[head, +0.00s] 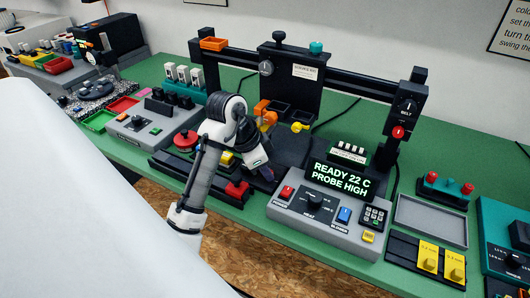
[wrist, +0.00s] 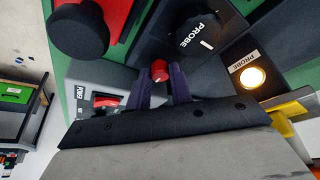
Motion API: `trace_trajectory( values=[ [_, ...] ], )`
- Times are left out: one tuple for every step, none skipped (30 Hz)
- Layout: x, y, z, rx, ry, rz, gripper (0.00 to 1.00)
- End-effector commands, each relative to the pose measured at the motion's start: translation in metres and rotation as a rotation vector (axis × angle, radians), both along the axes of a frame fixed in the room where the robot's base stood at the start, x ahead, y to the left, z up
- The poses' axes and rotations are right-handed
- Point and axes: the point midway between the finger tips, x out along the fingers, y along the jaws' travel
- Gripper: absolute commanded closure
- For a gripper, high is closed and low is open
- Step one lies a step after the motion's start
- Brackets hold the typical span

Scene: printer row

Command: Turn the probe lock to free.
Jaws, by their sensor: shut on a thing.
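In the wrist view my gripper (wrist: 161,78) has its two dark fingers closed on a small red knob (wrist: 160,69). The knob sits between the fingertips, beside a black round dial (wrist: 205,32) marked PROBE with a white line. A lit lamp (wrist: 252,77) labelled PROBE glows to the right. I cannot read any lock or free mark by the red knob. In the head view my gripper (head: 266,168) reaches down at the middle of the bench, and the red knob is hidden there. The display (head: 340,180) reads READY 22 C, PROBE HIGH.
A red POWER switch (wrist: 105,102) lies left of the fingers, and a large black knob (wrist: 78,28) stands close by at upper left. The grey control box (head: 325,218) stands right of my gripper. Upright posts and a black rail (head: 345,80) stand behind.

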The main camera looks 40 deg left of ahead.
Motion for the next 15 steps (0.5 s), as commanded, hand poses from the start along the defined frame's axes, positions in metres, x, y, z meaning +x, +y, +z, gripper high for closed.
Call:
trace_trajectory(
  values=[
    [0.0004, 0.0001, 0.0011, 0.001, -0.002, -0.005, 1.0],
    [0.0004, 0.0001, 0.001, 0.002, -0.002, -0.006, 1.0],
    [0.0005, 0.0002, 0.001, 0.002, -0.002, -0.009, 1.0],
    [0.0005, 0.0001, 0.0009, 0.002, -0.002, -0.01, 1.0],
    [0.0005, 0.0001, 0.0009, 0.002, -0.002, -0.01, 1.0],
    [0.0006, 0.0001, 0.0008, 0.002, -0.002, -0.01, 1.0],
    [0.0005, 0.0001, 0.0009, 0.002, -0.002, -0.01, 1.0],
    [0.0005, 0.0001, 0.0009, 0.002, -0.002, -0.01, 1.0],
    [0.0006, 0.0001, 0.001, 0.002, -0.002, -0.01, 1.0],
    [0.0006, 0.0001, 0.001, 0.002, -0.002, -0.01, 1.0],
    [0.0006, 0.0001, 0.001, 0.002, -0.002, -0.01, 1.0],
    [0.0006, 0.0001, 0.001, 0.001, -0.003, -0.01, 1.0],
    [0.0006, 0.0001, 0.001, 0.001, -0.003, -0.01, 1.0],
    [0.0006, 0.0001, 0.001, 0.002, -0.004, -0.009, 0.75],
    [0.0006, 0.0001, 0.001, 0.002, -0.004, -0.008, 0.69]
  ],
)
